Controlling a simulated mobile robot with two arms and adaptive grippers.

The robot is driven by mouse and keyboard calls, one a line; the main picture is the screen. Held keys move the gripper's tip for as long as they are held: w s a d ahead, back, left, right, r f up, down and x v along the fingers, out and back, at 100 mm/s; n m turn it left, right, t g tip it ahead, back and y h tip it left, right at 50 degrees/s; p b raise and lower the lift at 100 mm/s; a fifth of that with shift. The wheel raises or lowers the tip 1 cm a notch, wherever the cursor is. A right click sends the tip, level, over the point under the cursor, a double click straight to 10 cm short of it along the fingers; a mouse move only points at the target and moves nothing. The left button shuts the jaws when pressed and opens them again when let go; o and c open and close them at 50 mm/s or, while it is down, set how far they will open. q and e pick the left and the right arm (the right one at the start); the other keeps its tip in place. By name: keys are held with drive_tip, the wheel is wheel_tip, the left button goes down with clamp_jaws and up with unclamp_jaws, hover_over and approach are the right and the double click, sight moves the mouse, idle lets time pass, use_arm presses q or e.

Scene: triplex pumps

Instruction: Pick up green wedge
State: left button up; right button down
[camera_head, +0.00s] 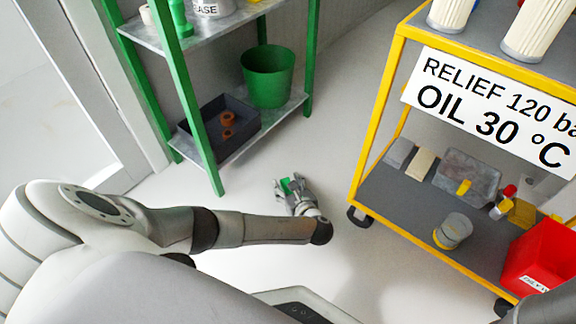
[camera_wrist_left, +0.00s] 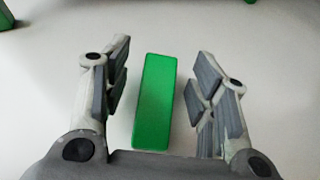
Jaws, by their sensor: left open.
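The green wedge (camera_wrist_left: 155,103) lies on the pale floor and shows as a long green block in the left wrist view. In the head view a small green part of the wedge (camera_head: 285,184) shows at my left gripper (camera_head: 287,187); the rest of it is hidden. In the left wrist view my left gripper (camera_wrist_left: 159,75) is open, with one finger on each side of the wedge. Gaps show between the wedge and both fingers. I cannot tell how far the fingers are above the floor. My right gripper is not in view.
A green shelf rack (camera_head: 188,110) stands behind, with a dark bin (camera_head: 243,127) and a green bucket (camera_head: 267,78) on its lower shelf. A yellow wheeled cart (camera_head: 360,150) stands to the right, holding a red bin (camera_head: 535,262). The floor between rack and cart is clear.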

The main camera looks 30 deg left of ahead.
use_arm(q)
drive_tip(key=shift+w+a+f, duration=0.15)
drive_tip(key=shift+w+a, duration=0.1)
drive_tip(key=shift+a, duration=0.05)
drive_tip(key=c, duration=1.1)
